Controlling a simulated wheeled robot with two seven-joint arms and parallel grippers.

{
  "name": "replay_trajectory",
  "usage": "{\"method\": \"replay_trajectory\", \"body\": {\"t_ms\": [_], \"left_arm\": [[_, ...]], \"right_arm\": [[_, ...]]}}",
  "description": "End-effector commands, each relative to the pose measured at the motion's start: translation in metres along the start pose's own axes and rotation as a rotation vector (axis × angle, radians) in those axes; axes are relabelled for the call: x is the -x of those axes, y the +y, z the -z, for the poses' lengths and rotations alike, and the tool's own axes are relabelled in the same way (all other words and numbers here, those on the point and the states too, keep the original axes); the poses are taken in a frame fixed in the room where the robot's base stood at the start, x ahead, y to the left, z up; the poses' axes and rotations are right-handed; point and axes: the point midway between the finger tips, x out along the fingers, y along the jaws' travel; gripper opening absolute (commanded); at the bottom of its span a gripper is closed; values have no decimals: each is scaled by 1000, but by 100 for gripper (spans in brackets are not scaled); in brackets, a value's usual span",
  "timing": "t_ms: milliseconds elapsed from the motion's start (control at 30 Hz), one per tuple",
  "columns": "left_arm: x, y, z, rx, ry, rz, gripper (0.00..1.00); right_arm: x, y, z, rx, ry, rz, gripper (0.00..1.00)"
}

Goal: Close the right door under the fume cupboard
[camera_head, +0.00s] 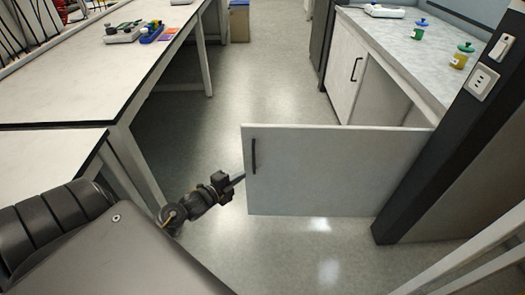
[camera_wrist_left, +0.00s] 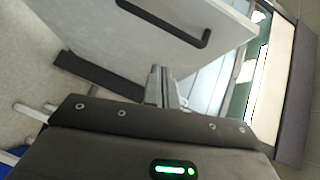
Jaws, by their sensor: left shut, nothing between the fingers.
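The right door (camera_head: 335,175) is a pale grey panel with a black bar handle (camera_head: 254,156) near its free left edge. It stands swung wide open into the aisle, hinged by the dark post on the right. My left gripper (camera_head: 239,179) is shut and empty, its fingertips at the door's free edge, just left of and below the handle. I cannot tell whether they touch. In the left wrist view the door (camera_wrist_left: 120,42) and handle (camera_wrist_left: 192,42) are ahead of the closed fingers (camera_wrist_left: 160,78). My right gripper is not in view.
The other cupboard door (camera_head: 343,70) is shut, beside the open compartment (camera_head: 385,98). Green and yellow bottles (camera_head: 461,56) stand on the worktop above. A white bench (camera_head: 75,75) lines the left side. The aisle floor (camera_head: 240,85) behind the door is clear.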

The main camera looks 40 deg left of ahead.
Motion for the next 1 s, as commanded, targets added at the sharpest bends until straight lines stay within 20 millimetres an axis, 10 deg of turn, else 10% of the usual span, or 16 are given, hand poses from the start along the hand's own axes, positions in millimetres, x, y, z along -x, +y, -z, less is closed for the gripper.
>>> {"method": "replay_trajectory", "body": {"t_ms": [200, 467, 1000], "left_arm": [[1, -63, 18, -204, 77, 140, 0], [-8, -69, 20, -213, 80, 148, 0], [-106, -83, 23, -211, 77, 146, 0]], "right_arm": [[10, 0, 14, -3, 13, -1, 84], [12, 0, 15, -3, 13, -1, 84], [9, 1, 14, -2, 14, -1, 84]]}}
